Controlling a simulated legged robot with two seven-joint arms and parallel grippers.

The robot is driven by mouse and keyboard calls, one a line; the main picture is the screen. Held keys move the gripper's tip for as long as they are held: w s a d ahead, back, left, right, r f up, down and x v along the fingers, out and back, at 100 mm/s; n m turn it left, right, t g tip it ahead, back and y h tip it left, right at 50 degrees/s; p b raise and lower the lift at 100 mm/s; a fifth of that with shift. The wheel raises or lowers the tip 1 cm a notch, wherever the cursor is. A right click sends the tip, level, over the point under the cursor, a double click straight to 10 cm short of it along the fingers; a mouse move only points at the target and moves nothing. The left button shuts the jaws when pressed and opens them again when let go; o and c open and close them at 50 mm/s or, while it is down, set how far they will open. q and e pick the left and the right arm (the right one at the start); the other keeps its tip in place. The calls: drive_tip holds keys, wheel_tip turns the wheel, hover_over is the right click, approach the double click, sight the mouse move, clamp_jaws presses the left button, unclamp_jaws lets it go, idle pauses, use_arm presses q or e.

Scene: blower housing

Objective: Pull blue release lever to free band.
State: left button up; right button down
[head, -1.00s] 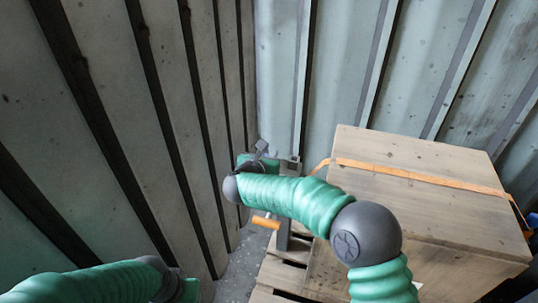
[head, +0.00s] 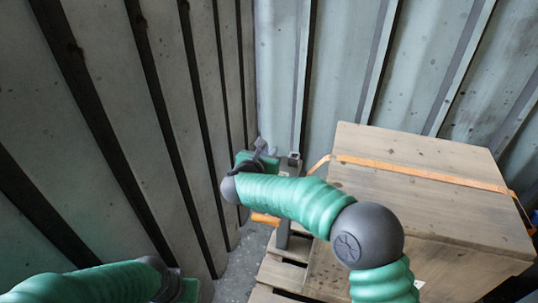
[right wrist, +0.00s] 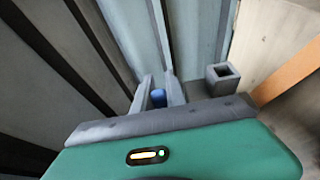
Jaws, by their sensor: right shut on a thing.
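My right gripper (head: 262,146) is beside a grey upright post (head: 283,232) left of the crate. In the right wrist view its two grey fingers (right wrist: 160,88) stand close on either side of a small blue piece, the release lever (right wrist: 158,97). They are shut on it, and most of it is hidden. In the head view I cannot see the lever. The orange band (head: 420,172) crosses the top of the wooden crate (head: 400,145) and loops towards the post. My left arm shows at bottom left, but its gripper is out of view.
An orange handle (head: 265,219) sticks out left of the post, under my right forearm. The crate stands on a wooden pallet (head: 275,272). A corrugated wall (head: 150,130) is close on the left, and another (head: 350,60) is behind. A square hollow post top (right wrist: 222,76) is right of the fingers.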

drive_tip(key=shift+s+a+t+b, duration=0.25)
drive_tip(key=shift+t+b, duration=0.15)
drive_tip(key=shift+b, duration=0.45)
use_arm(q)
drive_tip(key=x, duration=0.2)
drive_tip(key=shift+s+f, duration=0.2)
drive_tip(key=shift+f, duration=0.3)
use_arm(e)
drive_tip(key=c, duration=1.6)
unclamp_jaws()
drive_tip(key=shift+c, duration=0.2)
drive_tip(key=shift+d, duration=0.1)
drive_tip(key=shift+r, duration=0.1)
